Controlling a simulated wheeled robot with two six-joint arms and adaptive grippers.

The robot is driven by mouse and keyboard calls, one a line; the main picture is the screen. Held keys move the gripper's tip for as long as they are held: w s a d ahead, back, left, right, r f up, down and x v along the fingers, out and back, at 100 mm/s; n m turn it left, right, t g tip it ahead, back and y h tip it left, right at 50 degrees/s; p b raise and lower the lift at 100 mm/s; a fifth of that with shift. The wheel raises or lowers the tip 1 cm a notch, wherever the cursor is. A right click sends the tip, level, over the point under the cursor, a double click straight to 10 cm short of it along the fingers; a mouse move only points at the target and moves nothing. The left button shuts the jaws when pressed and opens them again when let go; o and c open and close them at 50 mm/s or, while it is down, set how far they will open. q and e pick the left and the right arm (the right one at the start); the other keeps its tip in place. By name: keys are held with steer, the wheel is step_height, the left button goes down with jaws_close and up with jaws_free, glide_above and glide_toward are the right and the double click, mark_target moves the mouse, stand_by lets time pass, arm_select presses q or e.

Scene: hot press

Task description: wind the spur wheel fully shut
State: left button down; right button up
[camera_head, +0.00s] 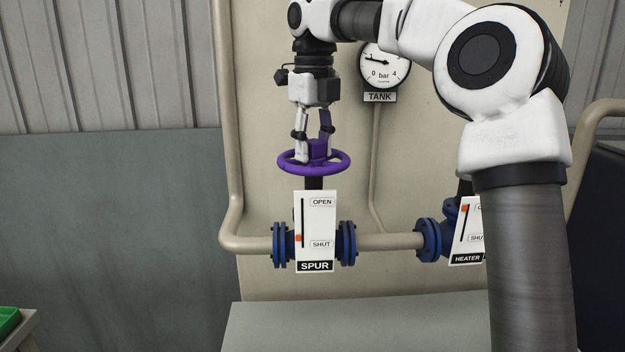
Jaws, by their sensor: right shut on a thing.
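The purple spur wheel (342,163) lies flat on top of its valve on the pipe, in the middle of the head view. My right gripper (314,153) points straight down from above and is shut on the wheel's raised purple hub. Below the wheel, the white SPUR plate (316,222) has a slot with OPEN at the top and SHUT at the bottom. Its orange marker (299,238) stands low in the slot, a little above the level of the SHUT label. My left gripper is not in view.
A second valve with a HEATER plate (467,232) stands to the right, partly hidden by my right arm. The TANK gauge (384,63) hangs on the panel behind. A grey surface (350,325) lies below the pipe.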

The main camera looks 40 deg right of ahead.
steer(key=o, duration=1)
steer(key=shift+c, duration=0.2)
